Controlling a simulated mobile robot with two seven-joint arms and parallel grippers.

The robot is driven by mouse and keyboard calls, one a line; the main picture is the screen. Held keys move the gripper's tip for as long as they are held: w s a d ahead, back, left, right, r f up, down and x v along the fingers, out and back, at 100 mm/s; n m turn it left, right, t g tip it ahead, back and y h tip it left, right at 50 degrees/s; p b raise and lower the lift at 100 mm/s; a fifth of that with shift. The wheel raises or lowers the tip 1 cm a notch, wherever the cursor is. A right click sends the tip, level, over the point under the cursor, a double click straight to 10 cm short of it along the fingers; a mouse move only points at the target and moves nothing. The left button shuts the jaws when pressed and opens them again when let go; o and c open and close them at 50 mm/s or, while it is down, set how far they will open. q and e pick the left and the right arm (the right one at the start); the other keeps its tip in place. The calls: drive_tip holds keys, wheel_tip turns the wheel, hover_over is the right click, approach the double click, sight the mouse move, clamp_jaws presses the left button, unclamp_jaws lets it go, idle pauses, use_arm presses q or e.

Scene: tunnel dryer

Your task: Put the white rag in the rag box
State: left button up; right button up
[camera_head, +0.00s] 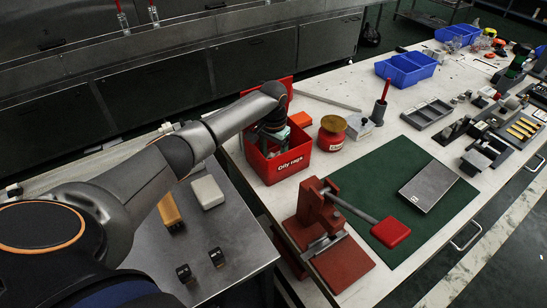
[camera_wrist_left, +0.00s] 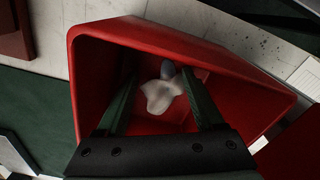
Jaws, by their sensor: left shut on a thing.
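The rag box is a red open bin (camera_head: 290,166) marked "Oily rags" on the white bench in the head view. Its red walls (camera_wrist_left: 235,75) surround my left gripper's fingers in the left wrist view. My left gripper (camera_head: 273,135) reaches down into the box mouth, its fingertips partly hidden by my wrist and the box wall. In the left wrist view the gripper (camera_wrist_left: 160,75) is shut on the crumpled white rag (camera_wrist_left: 160,92), which is inside the box outline. I cannot tell whether the rag touches the box floor. My right gripper is not in view.
A red round can (camera_head: 331,133) with a brass-coloured lid stands close right of the box. A red press with a lever (camera_head: 322,215) stands in front, beside a green mat (camera_head: 440,215). Blue bins (camera_head: 405,69) sit farther back. A steel cart (camera_head: 225,230) is at lower left.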

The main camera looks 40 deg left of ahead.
use_arm(q)
drive_tip(key=shift+f, duration=0.1)
drive_tip(key=o, duration=0.9)
wheel_tip(320, 180, up, 12)
drive_tip(key=shift+r+p, duration=0.2)
drive_tip(key=shift+p, duration=0.45)
